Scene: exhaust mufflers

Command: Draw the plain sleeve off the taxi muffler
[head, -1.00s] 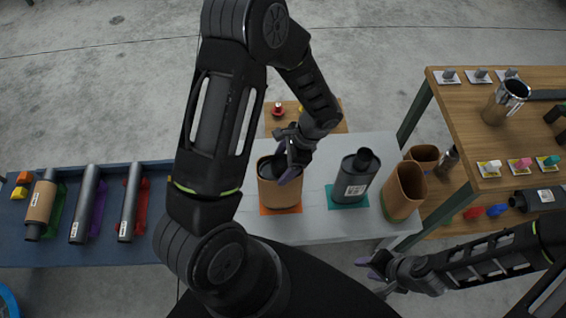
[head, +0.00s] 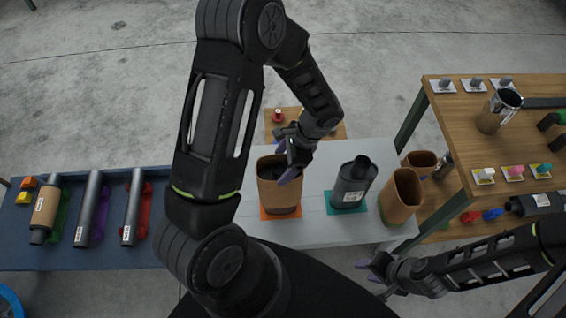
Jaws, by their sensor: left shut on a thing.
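A brown sleeve (head: 279,195) stands upright around a dark muffler on an orange mat (head: 267,214) on the pale table. The sleeve's inner wall shows at its open top, and the muffler inside is mostly hidden. My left gripper (head: 287,172) reaches down at the sleeve's right rim and is shut on it. Its fingertips are partly hidden by the hand. My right gripper (head: 371,274) is empty and appears open, in front of the table's near edge. I cannot make out any taxi marking.
A bare dark muffler (head: 351,187) stands on a teal mat (head: 347,209). Empty brown sleeves (head: 398,200) (head: 419,162) stand to its right. A blue bench (head: 15,240) with mufflers in coloured cradles is at left. A wooden bench (head: 455,130) is at right.

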